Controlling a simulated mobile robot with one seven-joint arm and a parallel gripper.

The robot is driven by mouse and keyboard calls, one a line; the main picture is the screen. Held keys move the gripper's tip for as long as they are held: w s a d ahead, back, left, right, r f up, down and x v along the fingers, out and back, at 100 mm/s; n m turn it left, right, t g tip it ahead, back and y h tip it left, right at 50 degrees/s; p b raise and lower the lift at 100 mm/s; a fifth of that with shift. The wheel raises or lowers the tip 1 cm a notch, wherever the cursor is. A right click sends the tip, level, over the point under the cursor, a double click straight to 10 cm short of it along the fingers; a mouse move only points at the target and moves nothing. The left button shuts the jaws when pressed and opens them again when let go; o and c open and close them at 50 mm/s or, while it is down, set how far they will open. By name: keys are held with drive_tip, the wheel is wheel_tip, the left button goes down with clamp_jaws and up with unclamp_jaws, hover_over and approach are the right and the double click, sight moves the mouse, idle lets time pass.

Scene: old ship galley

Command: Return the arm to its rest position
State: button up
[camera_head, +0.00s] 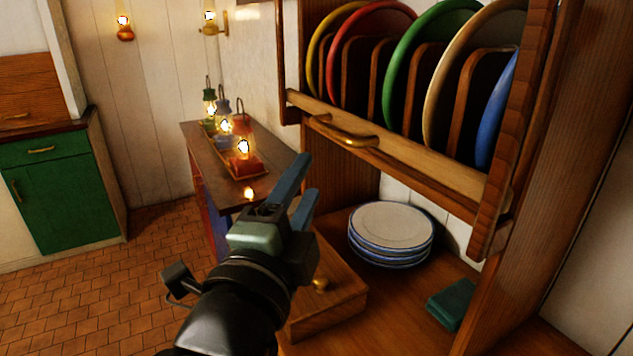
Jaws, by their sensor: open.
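My gripper (305,185) is in the middle of the head view, at the end of my black arm that comes up from the bottom edge. Its two blue-grey fingers stand apart and point up and to the right, with nothing between them. It appears in front of the wooden box and the sideboard with lanterns. The exact gap between the gripper and the things behind it cannot be told from this one view.
A wooden rack (425,165) with coloured plates overhangs the right side. Below it are a stack of white plates (391,226), a wooden box (335,297) and a teal block (452,303). Lit lanterns (243,160) stand on a sideboard (203,146). The tiled floor (90,290) at left is clear.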

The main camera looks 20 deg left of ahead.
drive_tip(key=s+d+r+n+t+h, duration=0.1)
drive_tip(key=s+d+r+n+t, duration=0.3)
drive_tip(key=d+r+n, duration=0.5)
drive_tip(key=s+d+r+n+t+h, duration=0.2)
drive_tip(key=s+d+r+n+t, duration=0.25)
drive_tip(key=d+r, duration=0.55)
wheel_tip(320, 180, up, 15)
drive_tip(key=a+n+p, duration=0.1)
drive_tip(key=a+p, duration=0.1)
drive_tip(key=p, duration=1)
drive_tip(key=shift+p, duration=0.4)
drive_tip(key=shift+g, duration=0.25)
